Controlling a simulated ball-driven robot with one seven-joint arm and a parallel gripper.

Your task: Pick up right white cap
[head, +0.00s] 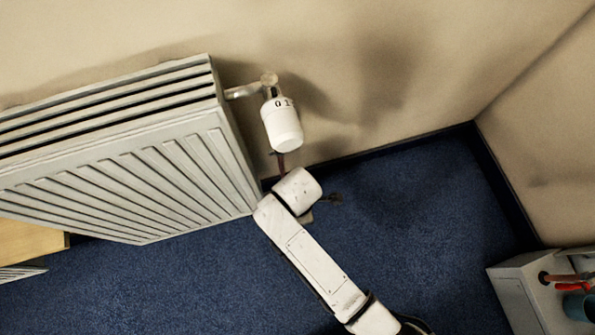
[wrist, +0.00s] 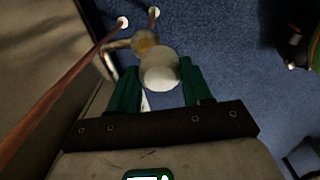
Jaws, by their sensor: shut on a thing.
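A rounded white cap (wrist: 160,74) is between the two green fingers of my gripper (wrist: 160,66) in the wrist view. My gripper is shut on it. A brass-coloured fitting (wrist: 146,46) and a bent metal pipe (wrist: 113,44) are right behind the cap, and the cap appears in line with the fitting; I cannot tell whether they touch. In the head view my white arm reaches down beside the radiator, and it hides my gripper and the cap.
The radiator (head: 180,165) stands left of my arm, with a white numbered valve head (head: 282,125) above. A copper pipe (wrist: 62,88) runs along the left in the wrist view to a white floor collar (wrist: 123,22). A grey box (head: 520,290) holds tools. Blue carpet (head: 420,210) is open at right.

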